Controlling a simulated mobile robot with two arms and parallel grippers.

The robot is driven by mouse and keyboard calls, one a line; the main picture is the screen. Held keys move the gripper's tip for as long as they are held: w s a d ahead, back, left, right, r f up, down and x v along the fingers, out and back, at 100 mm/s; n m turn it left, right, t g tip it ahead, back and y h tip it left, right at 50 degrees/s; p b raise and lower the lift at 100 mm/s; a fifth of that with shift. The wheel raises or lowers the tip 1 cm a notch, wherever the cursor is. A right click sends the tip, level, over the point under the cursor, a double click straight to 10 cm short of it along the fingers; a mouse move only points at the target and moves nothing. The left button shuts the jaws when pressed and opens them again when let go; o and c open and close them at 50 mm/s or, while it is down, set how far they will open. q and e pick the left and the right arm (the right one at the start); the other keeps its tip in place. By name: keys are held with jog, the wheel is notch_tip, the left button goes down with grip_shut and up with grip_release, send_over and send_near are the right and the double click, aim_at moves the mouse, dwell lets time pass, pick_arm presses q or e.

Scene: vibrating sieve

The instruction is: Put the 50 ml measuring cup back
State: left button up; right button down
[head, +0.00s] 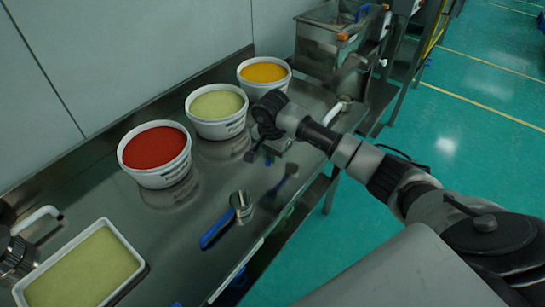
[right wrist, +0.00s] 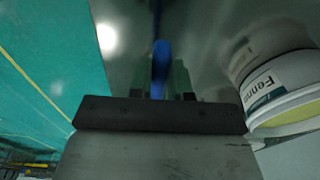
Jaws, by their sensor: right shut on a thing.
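My right gripper (head: 262,152) is above the steel table, near its front edge, beside the pale green tub. In the right wrist view, a blue handle (right wrist: 160,62) stands between its fingers (right wrist: 162,94), and the gripper is shut on it. The bowl of the held tool is hidden, so I cannot tell its size. A metal measuring cup (head: 241,204) with a blue handle (head: 214,231) lies on the table, apart from the gripper. I cannot read a volume on it.
Tubs of red (head: 155,172), pale green (head: 217,128) and orange powder (head: 263,86) stand along the wall side. A white tray (head: 138,268) of pale green powder lies at the lower left. A steel machine (head: 325,55) stands beyond. The table between tubs and lying cup is clear.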

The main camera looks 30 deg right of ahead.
jog(key=shift+w+d, duration=0.1)
jog(key=shift+w, duration=0.1)
jog(key=shift+f+m, duration=0.3)
jog(key=shift+f, duration=0.05)
notch_tip(320, 180, down, 4)
jog(key=b, duration=0.3)
jog(key=shift+f, duration=0.15)
jog(key=shift+d+f+b, duration=0.1)
jog(key=shift+f+b, duration=0.25)
jog(key=shift+f, duration=0.4)
jog(key=shift+c, duration=2.4)
grip_release()
